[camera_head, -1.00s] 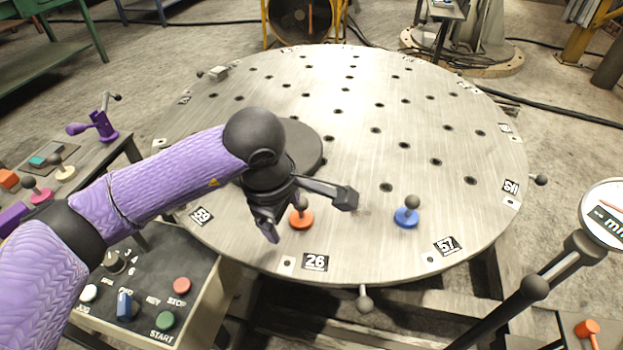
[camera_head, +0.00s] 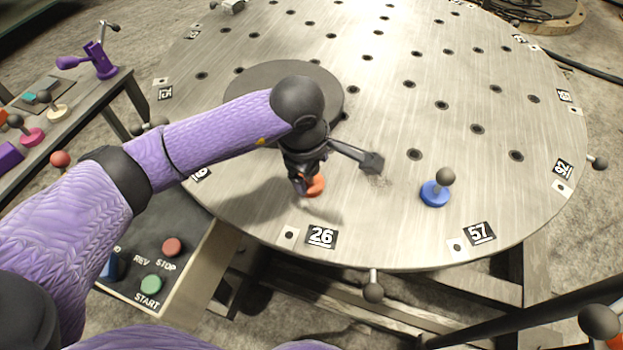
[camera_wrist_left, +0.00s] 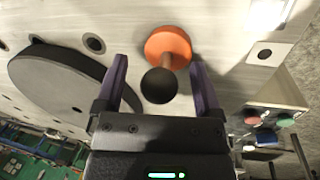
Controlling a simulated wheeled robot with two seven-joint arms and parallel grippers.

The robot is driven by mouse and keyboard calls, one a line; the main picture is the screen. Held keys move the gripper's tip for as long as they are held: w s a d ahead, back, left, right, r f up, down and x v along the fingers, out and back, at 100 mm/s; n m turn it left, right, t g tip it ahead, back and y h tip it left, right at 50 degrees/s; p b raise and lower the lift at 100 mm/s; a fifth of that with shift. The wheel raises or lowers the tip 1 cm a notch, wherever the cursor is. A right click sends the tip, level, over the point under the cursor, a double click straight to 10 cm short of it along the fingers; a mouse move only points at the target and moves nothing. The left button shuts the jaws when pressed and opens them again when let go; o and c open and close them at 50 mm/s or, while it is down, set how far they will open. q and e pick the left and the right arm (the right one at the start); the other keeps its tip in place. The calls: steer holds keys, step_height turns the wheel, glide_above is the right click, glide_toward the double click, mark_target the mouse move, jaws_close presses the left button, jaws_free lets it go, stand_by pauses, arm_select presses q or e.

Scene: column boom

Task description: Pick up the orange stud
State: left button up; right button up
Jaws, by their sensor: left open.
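The orange stud (camera_head: 315,187) stands on the round metal table (camera_head: 390,215), near the number 26 plate. In the head view my left gripper (camera_head: 335,177) is over it and hides most of it. In the left wrist view the orange stud (camera_wrist_left: 169,47) shows an orange disc base and a dark ball knob. There the left gripper (camera_wrist_left: 157,75) is open, with one finger on each side of the stud. The knob lies between the fingers with gaps on both sides. My right gripper is not in view.
A blue stud (camera_head: 435,193) with a grey ball stands to the right on the table. A dark raised disc (camera_head: 255,85) lies behind the gripper. A control box (camera_head: 150,250) with buttons stands below the table's left front edge. Several holes dot the tabletop.

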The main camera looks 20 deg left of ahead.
arm_select(q)
steer(key=shift+r, duration=0.15)
steer(key=shift+c, duration=0.8)
steer(key=c, duration=1)
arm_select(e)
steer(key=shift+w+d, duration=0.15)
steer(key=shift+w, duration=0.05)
arm_select(q)
step_height(320, 180, up, 10)
steer(key=p, duration=0.4)
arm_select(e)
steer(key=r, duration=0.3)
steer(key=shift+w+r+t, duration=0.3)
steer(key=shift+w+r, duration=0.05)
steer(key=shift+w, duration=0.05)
